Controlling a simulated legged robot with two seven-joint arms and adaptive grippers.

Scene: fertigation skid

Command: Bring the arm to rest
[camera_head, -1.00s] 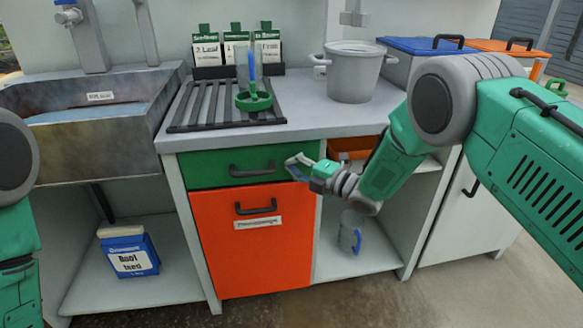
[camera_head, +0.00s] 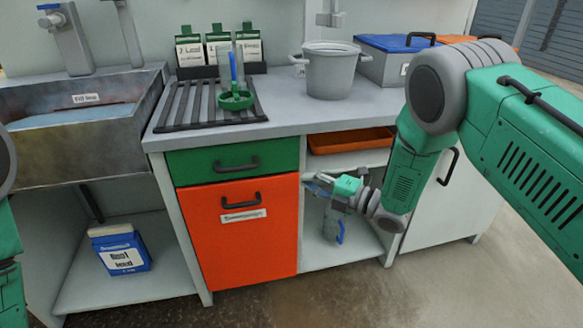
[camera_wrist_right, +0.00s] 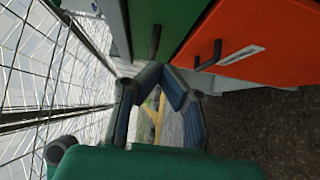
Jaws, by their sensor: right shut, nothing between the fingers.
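My right arm (camera_head: 408,170) is green and grey and comes in from the right in the head view. It bends down at the elbow, and its right gripper (camera_head: 312,184) points left, in front of the open shelf bay beside the orange door. The gripper is shut and empty. In the right wrist view the gripper's fingers (camera_wrist_right: 160,75) meet at the tips below the drawer front. Of my left arm only green and grey parts (camera_head: 8,240) show at the left edge; its gripper is out of view.
The counter (camera_head: 290,115) carries a drain rack (camera_head: 185,108), a green holder (camera_head: 236,99) and a grey pot (camera_head: 330,75). Below are a green drawer (camera_head: 270,158), an orange door (camera_head: 245,250) and an orange tray (camera_head: 350,142). A jug (camera_head: 332,225) stands on the lower shelf. Open floor lies in front.

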